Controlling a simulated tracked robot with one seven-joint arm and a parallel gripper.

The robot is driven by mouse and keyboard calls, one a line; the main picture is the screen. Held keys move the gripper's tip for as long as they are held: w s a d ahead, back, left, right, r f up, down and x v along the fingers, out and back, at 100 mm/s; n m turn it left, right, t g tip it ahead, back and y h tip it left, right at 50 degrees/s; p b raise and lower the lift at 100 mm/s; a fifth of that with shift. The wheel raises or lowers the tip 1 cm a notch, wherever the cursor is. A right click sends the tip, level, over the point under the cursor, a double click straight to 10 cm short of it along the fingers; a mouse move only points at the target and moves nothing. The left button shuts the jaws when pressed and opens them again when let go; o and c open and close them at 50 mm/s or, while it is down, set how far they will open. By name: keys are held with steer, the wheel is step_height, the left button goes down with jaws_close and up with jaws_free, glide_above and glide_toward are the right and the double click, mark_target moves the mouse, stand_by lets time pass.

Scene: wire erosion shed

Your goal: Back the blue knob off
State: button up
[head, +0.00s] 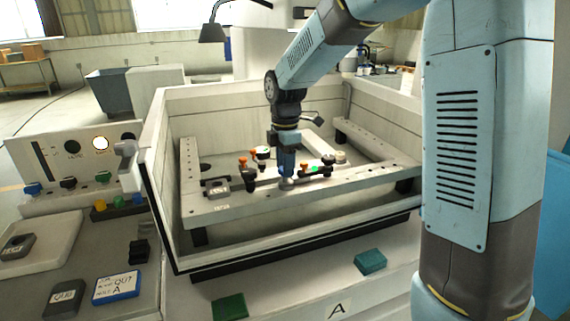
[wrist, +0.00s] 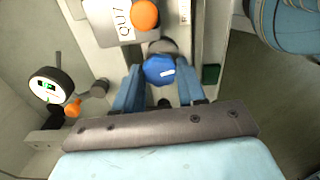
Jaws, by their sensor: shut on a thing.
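The blue knob (wrist: 158,69), with a small white mark on its face, sits between the two fingers of my gripper (wrist: 160,78) in the wrist view. The fingers are shut on it, one at each side. In the head view my gripper (head: 287,174) points down over the front rail (head: 245,207) of the work frame inside the machine tank. The knob is mostly hidden there by the fingers.
A labelled block (wrist: 112,24) with an orange knob (wrist: 145,14) lies close beyond the blue knob. A round dial (wrist: 50,85) stands to the left. The tank's front wall (head: 300,235) rises before the frame. Green blocks (head: 370,261) lie on the ledge.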

steer(key=m, duration=0.4)
steer(key=shift+r+m, duration=0.1)
steer(key=shift+m, duration=0.3)
steer(key=m, duration=1)
steer(key=shift+w+m, duration=0.1)
steer(key=shift+m, duration=2.1)
steer(key=o, duration=1.1)
step_height(320, 180, up, 14)
steer(key=shift+f, duration=0.2)
